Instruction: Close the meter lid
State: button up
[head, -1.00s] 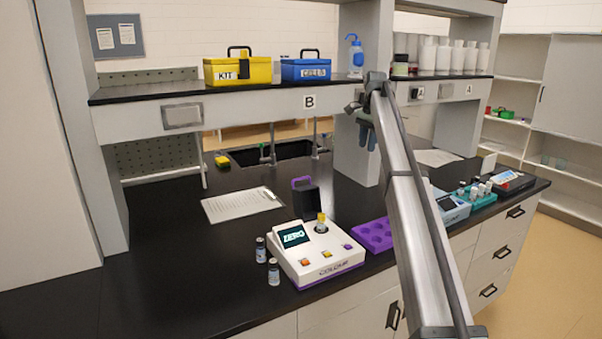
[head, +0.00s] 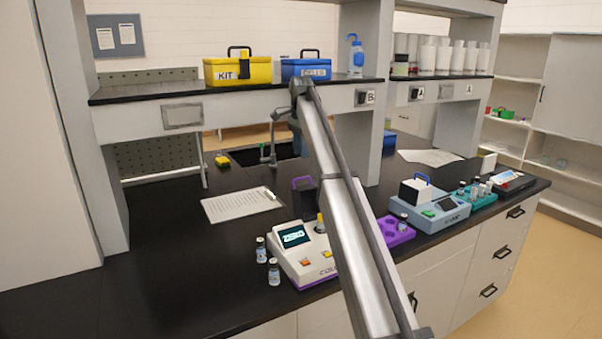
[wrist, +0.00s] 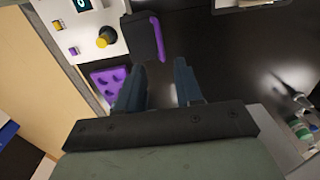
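The white meter (head: 310,268) with a purple base stands at the counter's front; its screen reads ZERO. It also shows in the wrist view (wrist: 78,38). A yellow-capped vial (wrist: 104,38) stands in its well. Its black lid (wrist: 145,38) with a purple handle (wrist: 158,38) stands open at the back edge; in the head view the lid (head: 304,190) is partly hidden by my arm. My gripper (wrist: 158,75) is open and empty, its fingers apart over the counter, near the lid but not seen touching it. The gripper is hidden in the head view.
A purple tray (head: 393,230) and a blue-grey instrument (head: 432,213) stand right of the meter. Small vials (head: 262,250) stand at its left. A paper sheet (head: 240,205) lies behind it. A tap (head: 268,150) and sink are at the back, under the shelf (head: 240,90).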

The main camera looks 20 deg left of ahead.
notch_tip(320, 180, down, 9)
jog(key=shift+r, duration=0.1)
dwell(0.3)
grip_shut()
dwell(1.5)
